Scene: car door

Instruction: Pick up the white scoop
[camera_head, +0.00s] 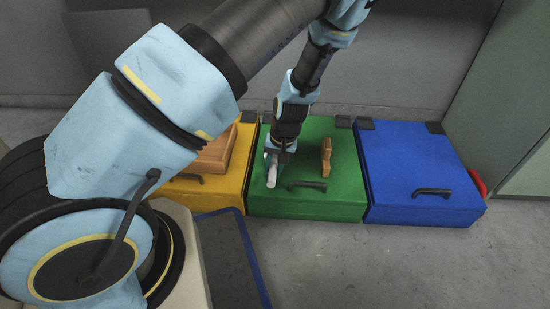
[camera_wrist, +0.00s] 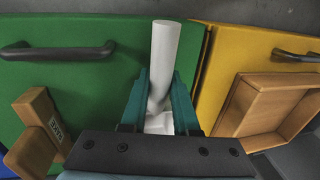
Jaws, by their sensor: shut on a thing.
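The white scoop (camera_wrist: 164,60) is between the teal fingers of my gripper (camera_wrist: 160,95) in the wrist view. Its round handle points away from the wrist, and its lower part is partly hidden by the fingers and the gripper body. In the head view the scoop (camera_head: 271,172) shows as a small white piece at my gripper (camera_head: 272,157), over the left part of the green box lid. My gripper is shut on the scoop. Whether the scoop touches the lid cannot be told.
The green box (camera_head: 307,202) has a dark handle and a wooden block (camera_head: 326,157) on its lid. A yellow box (camera_head: 224,197) with a wooden tray (camera_head: 215,153) is to the left. A blue box (camera_head: 420,180) with a clear lid is to the right. Grey floor lies in front.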

